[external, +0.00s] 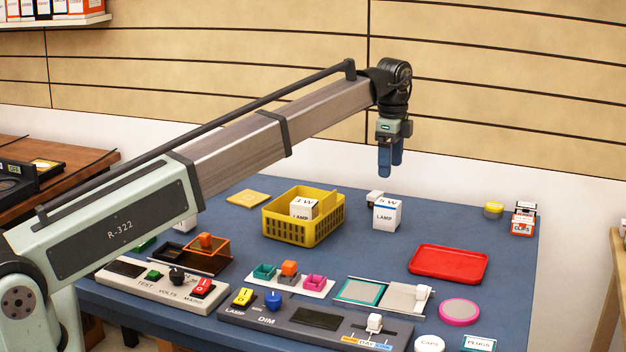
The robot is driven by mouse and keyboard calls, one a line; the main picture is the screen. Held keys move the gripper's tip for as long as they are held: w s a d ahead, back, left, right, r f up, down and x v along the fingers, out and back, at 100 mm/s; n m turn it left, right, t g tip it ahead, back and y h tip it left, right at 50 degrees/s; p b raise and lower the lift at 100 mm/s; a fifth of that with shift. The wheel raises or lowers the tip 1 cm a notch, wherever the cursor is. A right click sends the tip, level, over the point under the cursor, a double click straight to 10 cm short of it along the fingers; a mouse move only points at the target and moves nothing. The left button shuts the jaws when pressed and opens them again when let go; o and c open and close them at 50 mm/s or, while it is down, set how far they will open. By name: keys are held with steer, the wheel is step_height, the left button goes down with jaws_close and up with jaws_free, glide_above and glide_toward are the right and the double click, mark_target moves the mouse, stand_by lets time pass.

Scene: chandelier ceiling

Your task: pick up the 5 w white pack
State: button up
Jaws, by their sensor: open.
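A white box pack (387,216) marked "LAMP" stands upright on the blue table, right of the yellow basket; its small wattage print looks like "5 W". A similar white lamp pack (303,208) sits inside the yellow basket (290,231); its wattage print is hard to read, perhaps "3 W". My gripper (391,169) points down with its blue fingers open and empty. In the picture it is above the pack on the table, with a clear gap between; its exact depth cannot be told.
A small white item (374,197) is just behind the pack. A red tray (448,264) lies to the right. Control panels (315,318), coloured blocks and a sliding-lid tray (383,294) fill the front. A clips box (523,220) stands at the right edge.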

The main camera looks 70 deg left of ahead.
mark_target(388, 202)
step_height(388, 202, down, 13)
steer(key=shift+f, duration=0.2)
stand_by(0.6)
steer(key=shift+c, duration=0.2)
steer(key=c, duration=1)
